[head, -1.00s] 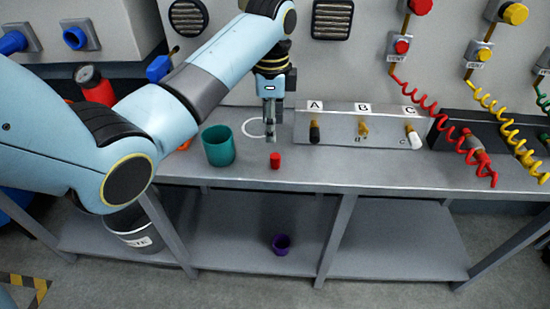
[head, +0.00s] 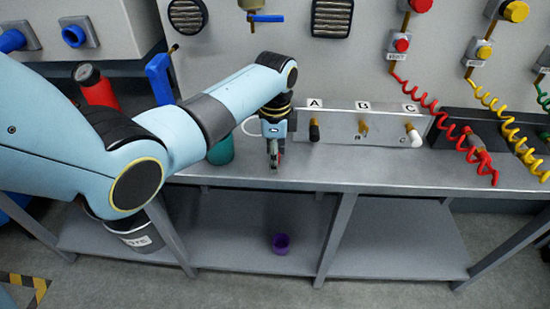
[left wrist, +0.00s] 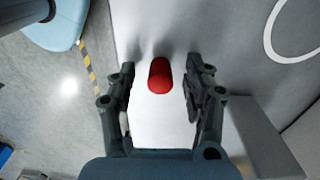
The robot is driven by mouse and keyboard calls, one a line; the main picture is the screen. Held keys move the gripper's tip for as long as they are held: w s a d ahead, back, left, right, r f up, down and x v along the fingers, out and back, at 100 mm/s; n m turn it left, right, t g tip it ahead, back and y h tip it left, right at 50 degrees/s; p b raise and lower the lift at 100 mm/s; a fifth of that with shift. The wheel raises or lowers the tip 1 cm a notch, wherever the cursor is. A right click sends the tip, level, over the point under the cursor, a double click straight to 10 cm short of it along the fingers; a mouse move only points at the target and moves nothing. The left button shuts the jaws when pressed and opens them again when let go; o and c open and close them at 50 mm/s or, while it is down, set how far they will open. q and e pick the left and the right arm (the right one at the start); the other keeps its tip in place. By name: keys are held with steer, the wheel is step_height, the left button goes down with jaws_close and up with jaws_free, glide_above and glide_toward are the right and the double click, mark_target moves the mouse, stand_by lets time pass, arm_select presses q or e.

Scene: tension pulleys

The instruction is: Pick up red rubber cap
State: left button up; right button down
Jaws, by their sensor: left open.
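The red rubber cap (left wrist: 160,75) stands on the grey bench top near its front edge. In the left wrist view it sits between the two open fingers of my left gripper (left wrist: 160,90), with a gap on each side. In the head view my left gripper (head: 274,158) points down at the bench and hides nearly all of the cap. The gripper is open and holds nothing. My right gripper is in neither view.
A teal cup (head: 221,150) stands left of the gripper, partly behind my arm. An angled plate (head: 385,134) with pegs marked A, B and C is to the right. Red and yellow coiled hoses (head: 478,160) hang further right. A purple cup (head: 280,243) sits on the lower shelf.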

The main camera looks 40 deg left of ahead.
arm_select(q)
steer(key=c, duration=0.8)
steer(key=shift+c, duration=0.2)
